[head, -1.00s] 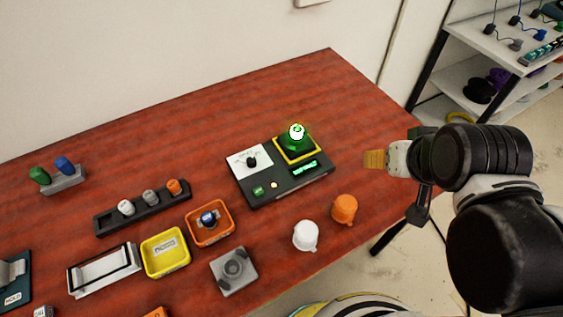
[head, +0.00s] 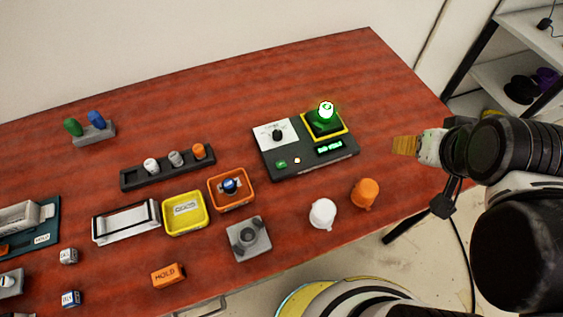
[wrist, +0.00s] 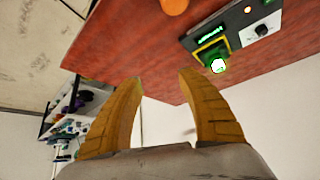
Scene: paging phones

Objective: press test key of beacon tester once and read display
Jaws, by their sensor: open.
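The beacon tester (head: 306,166) is a dark box on the red table, with a white dial panel at its left. A bright green lit beacon (head: 326,111) stands in its yellow-edged socket. Its display (head: 329,148) glows green, but the text is too small to read. A green key (head: 281,164) and a small lit lamp (head: 297,160) sit on its front part. My gripper (head: 404,145) is right of the tester, apart from it. In the wrist view my gripper (wrist: 160,80) is open and empty, and the tester (wrist: 232,30) shows upside down beyond the fingers.
An orange cap (head: 365,193) and a white cap (head: 322,213) stand in front of the tester. An orange tray (head: 249,203), a yellow tray (head: 202,228) and a grey block (head: 262,244) are to the left. The table (head: 300,65) is bare behind the tester.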

